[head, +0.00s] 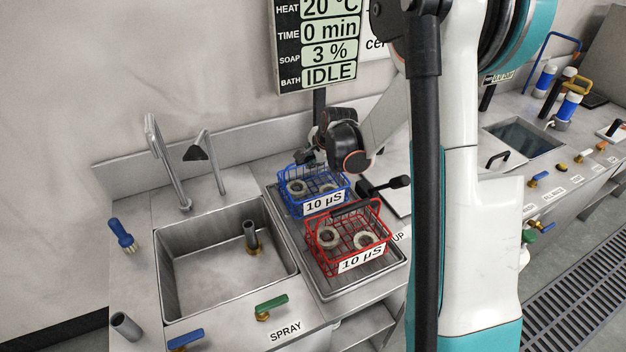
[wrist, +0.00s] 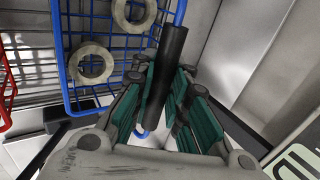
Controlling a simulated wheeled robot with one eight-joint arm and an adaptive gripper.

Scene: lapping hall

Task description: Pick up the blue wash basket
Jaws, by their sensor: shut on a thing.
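The blue wash basket (head: 323,203) is at the back of the metal drain tray (head: 341,288), with a "10 µS" label on its front and metal rings inside. In the wrist view its blue wire frame (wrist: 64,55) is at upper left with rings in it. My gripper (head: 308,158) is above the basket's back. In the wrist view my gripper (wrist: 160,95) has its green-padded fingers on both sides of the basket's black handle grip (wrist: 168,65), shut on it. Whether the basket's bottom touches the tray is not clear.
A red basket (head: 361,258) with rings and a "10 µS" label stands just in front of the blue one. A sink (head: 190,285) with taps lies to the left. A display panel (head: 317,45) hangs above. A wall ledge (head: 230,150) runs behind.

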